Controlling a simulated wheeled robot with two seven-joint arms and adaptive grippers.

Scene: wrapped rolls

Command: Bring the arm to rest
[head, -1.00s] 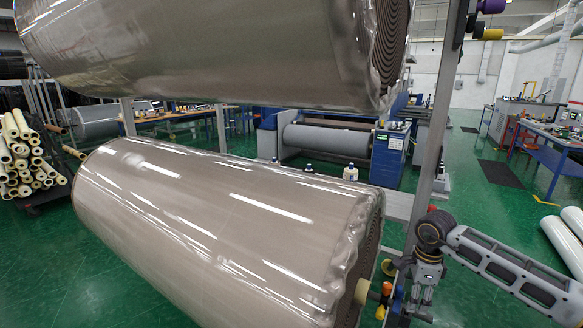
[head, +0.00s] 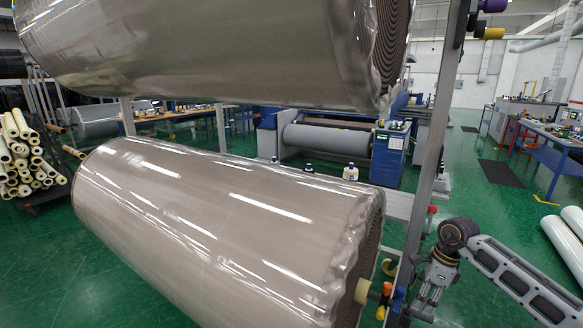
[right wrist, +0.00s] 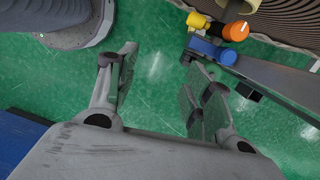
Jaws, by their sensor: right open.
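My right gripper (head: 424,306) hangs low at the right of the head view, at the end of my right arm, with the fingers pointing down. In the right wrist view it (right wrist: 163,85) is open and empty, with green floor between its fingers. The colored knobs (right wrist: 222,38) at the end of the wrapped roll are close to the right finger, apart from it as far as I can tell. My left gripper is in neither view.
A lower wrapped roll (head: 220,220) and an upper one (head: 200,50) fill the left and middle. A metal rack post (head: 434,130) stands near my right arm. White rolls (head: 563,240) lie on the floor at right. Green floor (head: 490,210) is open between.

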